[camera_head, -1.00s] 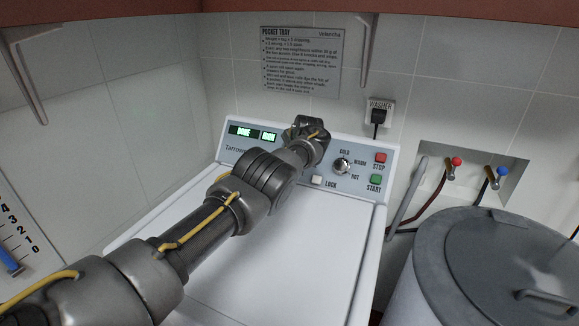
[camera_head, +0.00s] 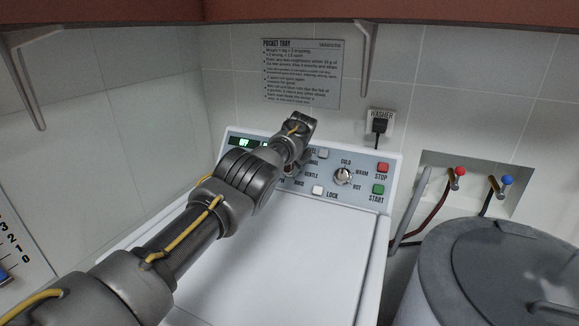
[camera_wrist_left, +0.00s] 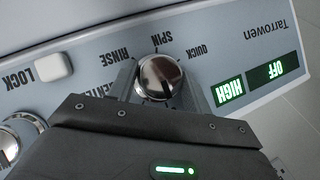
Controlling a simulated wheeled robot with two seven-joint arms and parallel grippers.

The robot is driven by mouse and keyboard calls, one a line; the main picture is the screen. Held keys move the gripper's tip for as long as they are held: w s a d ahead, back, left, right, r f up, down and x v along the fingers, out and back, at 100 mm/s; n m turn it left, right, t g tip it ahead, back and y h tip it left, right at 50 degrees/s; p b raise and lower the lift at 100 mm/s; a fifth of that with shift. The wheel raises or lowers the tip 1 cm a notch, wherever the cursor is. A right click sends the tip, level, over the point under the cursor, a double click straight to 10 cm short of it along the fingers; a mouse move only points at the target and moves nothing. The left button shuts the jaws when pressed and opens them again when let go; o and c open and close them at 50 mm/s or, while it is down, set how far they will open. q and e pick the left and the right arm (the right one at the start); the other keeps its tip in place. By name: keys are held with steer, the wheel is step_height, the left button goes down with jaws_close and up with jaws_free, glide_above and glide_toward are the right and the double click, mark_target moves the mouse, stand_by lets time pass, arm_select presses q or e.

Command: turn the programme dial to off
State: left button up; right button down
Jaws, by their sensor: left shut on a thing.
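The programme dial (camera_wrist_left: 158,78) is a round chrome knob on the washer's control panel, ringed by labels such as SPIN, RINSE and QUICK in the left wrist view. My left gripper (camera_wrist_left: 157,88) is shut on the dial, with a finger on either side of it. In the head view my left gripper (camera_head: 290,168) is at the panel and its wrist hides most of the dial. The left display (camera_wrist_left: 274,71) reads OFF, and the display beside it (camera_wrist_left: 229,91) reads HIGH. My right gripper is not in view.
Right of the dial are another chrome knob (camera_head: 343,176), a red STOP button (camera_head: 382,167), a green START button (camera_head: 378,189) and a white LOCK button (camera_head: 318,190). A grey lidded tub (camera_head: 500,265) stands right of the washer. The washer's white top (camera_head: 290,255) is clear.

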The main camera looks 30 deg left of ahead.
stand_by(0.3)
arm_select(q)
steer(key=o, duration=1)
steer(key=shift+p+v, duration=0.8)
steer(key=shift+v, duration=0.25)
steer(key=shift+b+v, duration=0.6)
steer(key=shift+v, duration=3.75)
